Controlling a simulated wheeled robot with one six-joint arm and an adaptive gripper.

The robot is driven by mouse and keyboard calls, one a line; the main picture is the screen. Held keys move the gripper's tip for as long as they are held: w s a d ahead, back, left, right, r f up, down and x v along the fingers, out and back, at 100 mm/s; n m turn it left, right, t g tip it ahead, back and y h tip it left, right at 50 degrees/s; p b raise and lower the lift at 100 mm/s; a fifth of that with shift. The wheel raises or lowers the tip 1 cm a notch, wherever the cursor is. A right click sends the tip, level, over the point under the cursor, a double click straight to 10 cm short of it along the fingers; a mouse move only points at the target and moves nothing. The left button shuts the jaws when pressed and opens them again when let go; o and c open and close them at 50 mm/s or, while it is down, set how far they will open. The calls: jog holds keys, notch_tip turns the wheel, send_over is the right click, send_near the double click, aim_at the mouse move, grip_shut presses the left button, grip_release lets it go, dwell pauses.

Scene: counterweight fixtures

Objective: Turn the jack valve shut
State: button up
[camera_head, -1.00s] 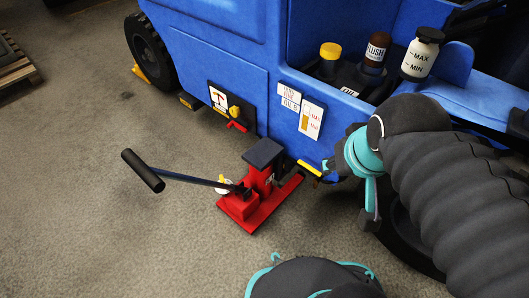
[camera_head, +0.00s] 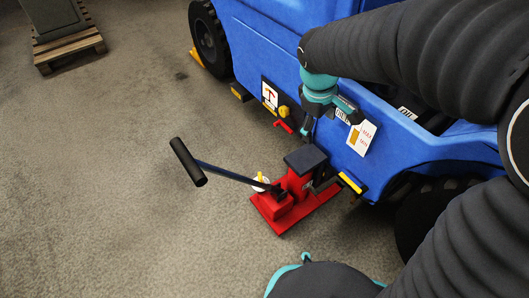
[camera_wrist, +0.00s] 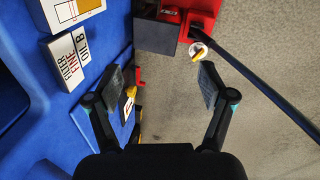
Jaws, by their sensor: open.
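The red jack (camera_head: 270,205) stands on the floor beside the blue vehicle, its black-gripped handle (camera_head: 188,162) slanting up to the left. Its valve is a small yellow lever on a white disc (camera_head: 261,183) at the handle's base. In the wrist view the valve (camera_wrist: 197,50) lies ahead, just beyond the right fingertip, and looks partly hidden by the handle bar. My gripper (camera_wrist: 162,88) is open, with nothing between its fingers. In the head view my gripper (camera_head: 309,126) hangs near the vehicle's side, above the jack's dark top pad.
The blue vehicle (camera_head: 240,50) is close to my gripper. A yellow knob (camera_head: 284,111) and red lever (camera_head: 283,127) stick out from its side; the knob shows behind the left finger. A loaded pallet (camera_head: 70,47) stands far left. Floor left of the jack is clear.

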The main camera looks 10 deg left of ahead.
jog(key=w+a+f+n+h, duration=0.1)
jog(key=w+a+f+n, duration=0.3)
jog(key=a+f, duration=0.65)
jog(key=n+h+p, duration=0.1)
jog(key=n+h, duration=0.1)
jog(key=n, duration=0.5)
send_near(259, 177)
jog(key=b+x, duration=0.2)
jog(key=x, duration=0.7)
jog(key=shift+w+d+f, duration=0.1)
jog(key=shift+d+f, duration=0.15)
jog(key=shift+d, duration=0.05)
jog(key=shift+a, duration=0.1)
jog(key=c, duration=1.2)
